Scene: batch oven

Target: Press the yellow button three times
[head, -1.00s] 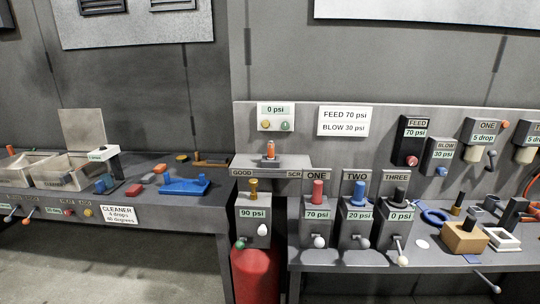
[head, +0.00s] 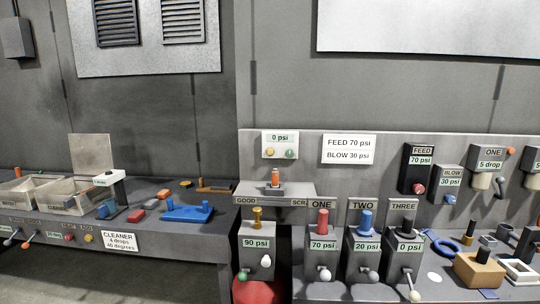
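A yellow button (head: 269,152) sits on the white "0 psi" panel (head: 280,139) on the back wall, left of a green button (head: 289,154). A second yellow button or knob (head: 88,238) is on the front edge of the left bench, beside a red one (head: 69,238). I cannot tell which of the two the task means. Neither of my grippers shows in the head view, and nothing touches either yellow button.
Below the "0 psi" panel, a small shelf (head: 300,188) holds an orange-topped part (head: 275,178). Under it stand the "90 psi" station (head: 256,230) and stations ONE, TWO and THREE with levers. A blue tray (head: 187,213) lies on the left bench.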

